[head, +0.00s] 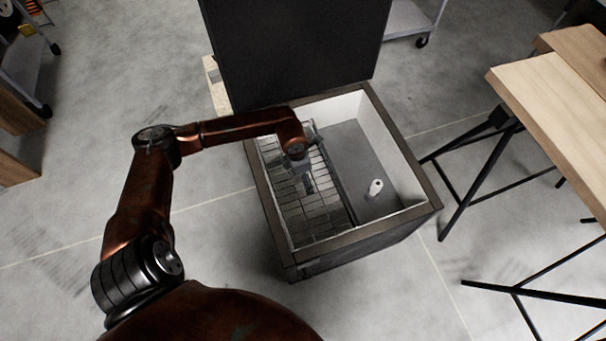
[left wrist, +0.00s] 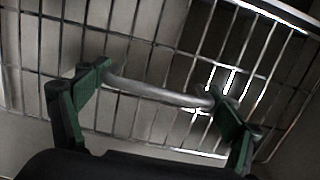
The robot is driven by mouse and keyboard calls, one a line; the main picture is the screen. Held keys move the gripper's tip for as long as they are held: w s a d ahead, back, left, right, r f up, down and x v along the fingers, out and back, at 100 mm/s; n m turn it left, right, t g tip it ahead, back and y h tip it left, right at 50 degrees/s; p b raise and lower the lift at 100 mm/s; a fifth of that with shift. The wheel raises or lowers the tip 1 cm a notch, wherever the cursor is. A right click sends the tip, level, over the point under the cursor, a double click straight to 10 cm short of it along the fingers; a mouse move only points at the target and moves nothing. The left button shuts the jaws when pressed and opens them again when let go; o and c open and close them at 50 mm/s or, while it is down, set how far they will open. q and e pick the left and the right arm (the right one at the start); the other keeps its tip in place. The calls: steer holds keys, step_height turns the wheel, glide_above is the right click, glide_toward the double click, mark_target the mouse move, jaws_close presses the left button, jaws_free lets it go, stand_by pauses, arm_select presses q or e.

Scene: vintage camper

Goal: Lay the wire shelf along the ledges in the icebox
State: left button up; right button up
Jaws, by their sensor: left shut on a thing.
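The icebox (head: 405,222) stands on the floor with its dark lid (head: 300,50) raised at the back. The wire shelf (head: 318,212) is inside the icebox, over its left half, running from near the back wall to near the front wall. My left gripper (head: 308,186) reaches into the icebox above the shelf. In the left wrist view, my left gripper (left wrist: 163,97) has its green fingers at the two ends of the shelf's curved handle (left wrist: 160,93), shut on it. I cannot tell whether the shelf's edges rest on the ledges. My right gripper is out of view.
A small white object (head: 375,188) lies in the icebox's right half, on the grey floor. A wooden table (head: 550,95) with black trestle legs stands to the right. Grey concrete floor is clear in front of the icebox.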

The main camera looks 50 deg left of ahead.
arm_select(q)
steer(key=o, duration=1.6)
steer(key=shift+r, duration=0.1)
